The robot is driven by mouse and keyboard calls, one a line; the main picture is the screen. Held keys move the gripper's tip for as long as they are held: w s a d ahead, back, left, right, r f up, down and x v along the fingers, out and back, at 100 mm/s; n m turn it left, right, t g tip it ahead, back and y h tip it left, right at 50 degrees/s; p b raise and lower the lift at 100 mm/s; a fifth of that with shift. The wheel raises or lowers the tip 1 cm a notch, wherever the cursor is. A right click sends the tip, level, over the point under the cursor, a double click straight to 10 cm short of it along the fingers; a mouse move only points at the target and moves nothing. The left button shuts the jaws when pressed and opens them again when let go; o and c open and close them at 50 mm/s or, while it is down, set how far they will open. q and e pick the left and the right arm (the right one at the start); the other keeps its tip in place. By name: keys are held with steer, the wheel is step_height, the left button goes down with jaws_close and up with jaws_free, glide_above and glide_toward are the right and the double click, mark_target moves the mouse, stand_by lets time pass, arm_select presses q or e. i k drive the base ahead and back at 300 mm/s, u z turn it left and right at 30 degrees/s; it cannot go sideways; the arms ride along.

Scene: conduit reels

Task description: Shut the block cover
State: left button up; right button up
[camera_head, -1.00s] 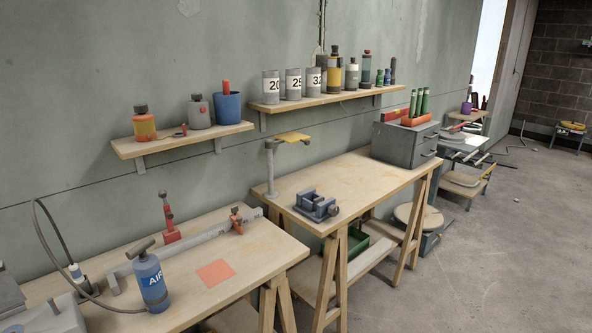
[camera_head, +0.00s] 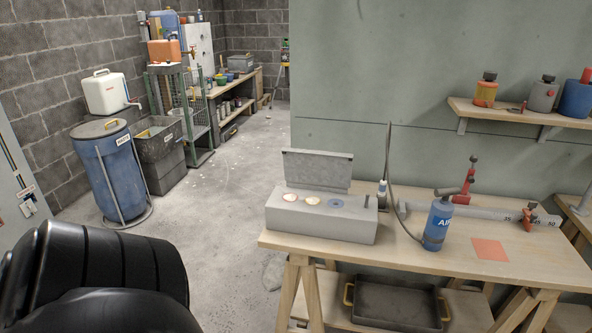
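A grey rectangular block (camera_head: 318,220) sits on the left end of the wooden workbench. Its top shows two pale round spots and a blue-grey one. The block cover (camera_head: 317,170), a flat grey plate, stands raised along the block's back edge, so the block is open. Neither of my grippers is in view. A black rounded shape at the lower left seems to be part of my own body.
A blue AIR bottle (camera_head: 437,222) with a dark hose (camera_head: 391,180) stands right of the block. A red square (camera_head: 490,250) lies on the bench (camera_head: 400,262). A dark tray (camera_head: 396,303) sits below. A blue barrel (camera_head: 110,170) stands at left; the floor between is clear.

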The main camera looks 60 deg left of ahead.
mark_target(327, 168)
steer(key=k, duration=1.2)
steer(key=u, duration=2.05)
steer(key=i, duration=4.75)
steer(key=z, duration=3.3)
steer(key=k, duration=0.65)
steer(key=z, duration=0.2)
